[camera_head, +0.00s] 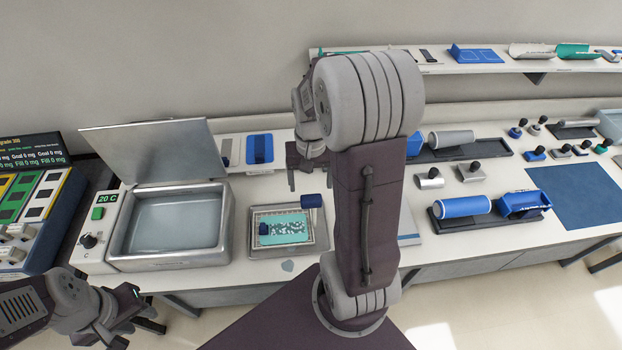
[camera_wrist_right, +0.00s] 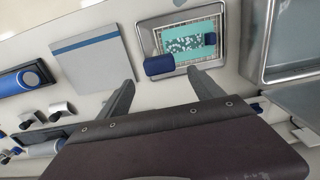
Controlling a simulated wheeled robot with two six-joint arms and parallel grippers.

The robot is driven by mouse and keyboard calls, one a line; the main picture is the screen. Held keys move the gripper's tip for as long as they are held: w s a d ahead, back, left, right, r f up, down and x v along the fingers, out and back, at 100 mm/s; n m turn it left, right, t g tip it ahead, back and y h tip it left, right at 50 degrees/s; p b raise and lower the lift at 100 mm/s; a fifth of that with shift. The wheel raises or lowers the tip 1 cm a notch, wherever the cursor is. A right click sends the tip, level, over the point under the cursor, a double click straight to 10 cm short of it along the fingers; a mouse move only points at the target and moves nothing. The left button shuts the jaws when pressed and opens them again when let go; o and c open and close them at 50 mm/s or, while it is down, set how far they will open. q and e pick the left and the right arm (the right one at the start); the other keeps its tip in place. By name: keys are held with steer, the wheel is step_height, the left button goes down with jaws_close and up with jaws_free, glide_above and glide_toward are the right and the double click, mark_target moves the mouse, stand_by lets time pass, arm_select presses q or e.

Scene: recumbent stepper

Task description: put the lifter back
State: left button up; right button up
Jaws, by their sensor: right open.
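A dark blue block-like handle (camera_head: 311,201), which may be the lifter, is at the right rim of a shallow metal tray (camera_head: 258,250). In the right wrist view the blue handle (camera_wrist_right: 160,66) shows ahead of and between the fingers. A teal sheet with white specks (camera_head: 285,232) and a smaller blue piece (camera_head: 263,229) lie in the tray. My right gripper (camera_head: 306,185) is open and empty above the handle; its two fingers also show in the right wrist view (camera_wrist_right: 160,90). My left gripper (camera_head: 146,313) is at the lower left, its jaw opening unclear.
A lidded water bath (camera_head: 175,225) stands left of the tray, its lid raised. A blue-and-grey flat pad (camera_wrist_right: 90,65) lies beside the tray. Rollers on stands (camera_head: 461,207), several stamps and a blue mat (camera_head: 575,195) fill the right. A shelf (camera_head: 470,67) runs along the wall.

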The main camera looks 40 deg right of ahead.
steer(key=shift+r, duration=0.2)
steer(key=s+a+f+n+b, duration=0.1)
steer(key=s+a+f+n, duration=0.1)
steer(key=a, duration=0.4)
steer(key=s+a+f+n+t+b, duration=0.1)
steer(key=s+a+f+n, duration=0.1)
steer(key=a, duration=0.4)
steer(key=shift+s+a+f+n, duration=0.15)
steer(key=shift+a+f+n, duration=0.1)
steer(key=shift+f+n, duration=0.7)
steer(key=shift+d+r, duration=0.1)
steer(key=shift+r, duration=0.1)
